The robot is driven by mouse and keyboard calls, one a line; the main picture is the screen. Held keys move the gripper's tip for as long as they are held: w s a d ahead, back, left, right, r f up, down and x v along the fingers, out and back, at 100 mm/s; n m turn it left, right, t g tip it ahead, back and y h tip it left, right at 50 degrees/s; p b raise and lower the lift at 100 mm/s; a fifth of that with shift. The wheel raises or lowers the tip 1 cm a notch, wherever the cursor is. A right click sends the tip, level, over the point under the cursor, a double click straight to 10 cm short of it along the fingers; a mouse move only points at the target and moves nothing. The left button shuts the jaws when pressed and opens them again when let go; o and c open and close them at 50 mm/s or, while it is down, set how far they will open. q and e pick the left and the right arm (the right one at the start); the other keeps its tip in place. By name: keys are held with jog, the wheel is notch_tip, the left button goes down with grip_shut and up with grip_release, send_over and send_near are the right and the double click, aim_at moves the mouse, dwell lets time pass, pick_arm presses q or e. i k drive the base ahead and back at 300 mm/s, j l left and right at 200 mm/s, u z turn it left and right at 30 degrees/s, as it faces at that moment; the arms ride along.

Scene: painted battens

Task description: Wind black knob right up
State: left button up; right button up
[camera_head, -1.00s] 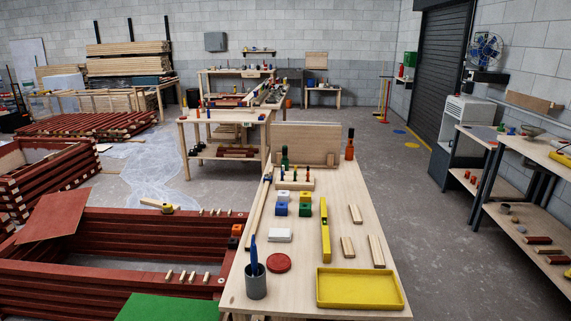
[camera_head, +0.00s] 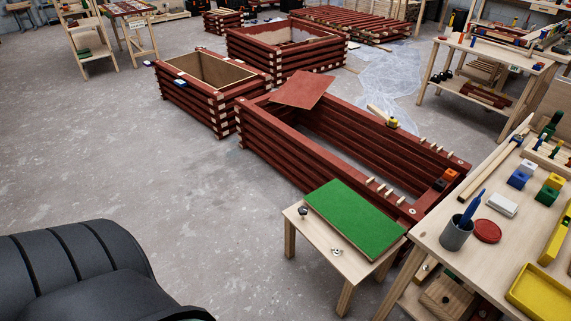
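A small black knob (camera_head: 303,211) stands near the left corner of a low wooden table (camera_head: 343,284), beside a green board (camera_head: 352,218). It is too small to tell how far it is wound. A small silvery fitting (camera_head: 337,251) sits nearer the front edge of the same table. Neither of my grippers is in view.
A red batten frame (camera_head: 330,140) lies behind the low table, with a red panel (camera_head: 302,89) on it. A workbench (camera_head: 433,239) with a yellow tray (camera_head: 541,297) stands at right. Open floor lies left. A dark ribbed form at lower left is unclear.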

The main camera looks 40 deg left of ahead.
aim_at(302, 211)
jog(key=j+u, duration=0.1)
jog(key=u, duration=0.85)
